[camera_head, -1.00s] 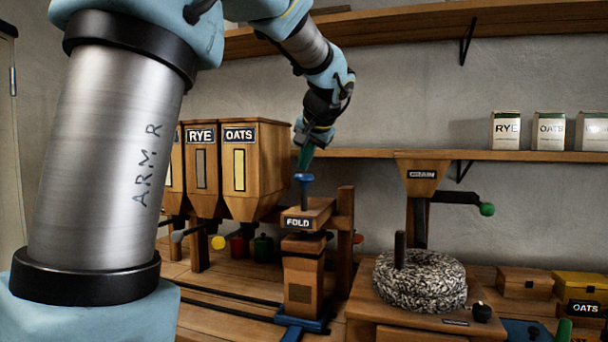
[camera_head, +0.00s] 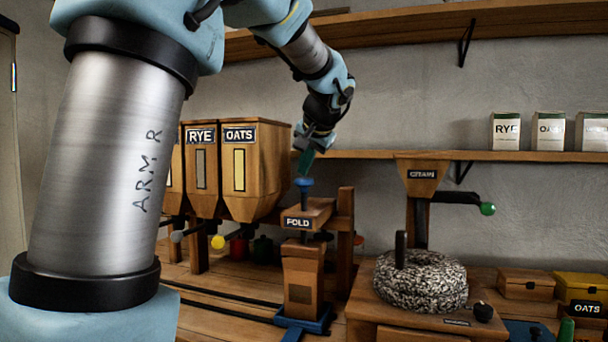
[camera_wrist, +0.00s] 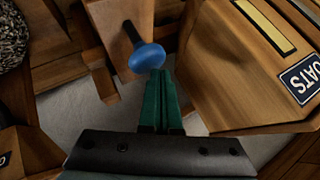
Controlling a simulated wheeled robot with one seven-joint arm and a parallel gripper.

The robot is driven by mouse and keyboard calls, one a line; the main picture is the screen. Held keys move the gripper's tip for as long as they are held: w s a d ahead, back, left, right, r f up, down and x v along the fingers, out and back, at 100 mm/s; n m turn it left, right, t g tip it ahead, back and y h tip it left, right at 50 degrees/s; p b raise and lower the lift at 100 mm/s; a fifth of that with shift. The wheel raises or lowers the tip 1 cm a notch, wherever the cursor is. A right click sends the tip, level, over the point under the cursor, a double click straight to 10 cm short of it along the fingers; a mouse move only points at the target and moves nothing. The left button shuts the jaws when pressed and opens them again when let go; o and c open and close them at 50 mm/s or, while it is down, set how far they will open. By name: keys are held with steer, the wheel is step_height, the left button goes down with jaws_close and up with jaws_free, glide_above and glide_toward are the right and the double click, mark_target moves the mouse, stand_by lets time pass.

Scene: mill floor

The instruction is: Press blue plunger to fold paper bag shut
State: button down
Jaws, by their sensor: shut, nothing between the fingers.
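The blue plunger knob (camera_head: 304,184) stands upright on a rod above the wooden FOLD block (camera_head: 306,214). My gripper (camera_head: 304,166) is shut and empty, its green fingers pointing down at the knob from above. In the wrist view the closed fingertips (camera_wrist: 160,78) are right at the edge of the blue knob (camera_wrist: 147,58); whether they touch it I cannot tell for sure. The brown paper bag (camera_head: 303,274) stands under the FOLD block on a blue base (camera_head: 304,322). The bag's top is partly in shadow.
RYE and OATS hoppers (camera_head: 254,165) stand left of the press, close to my gripper. A grain mill with a speckled stone (camera_head: 420,282) and a green-handled crank (camera_head: 487,208) is on the right. A shelf (camera_head: 430,155) runs behind.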

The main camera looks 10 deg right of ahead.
steer(key=shift+f+b, duration=1.1)
steer(key=shift+f, duration=0.2)
stand_by(0.8)
steer(key=shift+r, duration=0.1)
steer(key=shift+r+p, duration=1.85)
steer(key=shift+r, duration=0.65)
step_height(320, 180, up, 5)
steer(key=p, duration=0.3)
steer(key=shift+p, duration=0.35)
